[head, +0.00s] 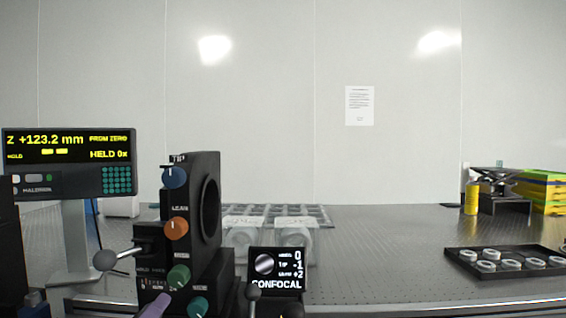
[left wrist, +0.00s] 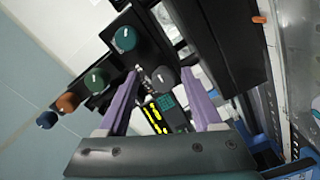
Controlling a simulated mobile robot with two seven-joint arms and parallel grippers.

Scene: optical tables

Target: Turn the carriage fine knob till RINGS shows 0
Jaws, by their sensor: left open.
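The small black display (head: 277,270) in the head view has a top row reading 0, then -1 and +2, with CONFOCAL below. The row names are tiny; the top one seems to be RINGS. The black mount (head: 205,215) carries blue, orange, green and teal (head: 197,307) knobs. In the left wrist view a grey knob (left wrist: 165,78) sits between the purple fingertips of my open left gripper (left wrist: 160,74); I cannot tell whether they touch it. No label on it is readable. One purple finger (head: 155,305) shows at the head view's bottom edge. My right gripper is not in view.
A readout (head: 68,160) at left shows Z +123.2 mm and HELD 0x. A black tray (head: 505,263) of ring-shaped parts lies at right. The table (head: 390,245) between is clear.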

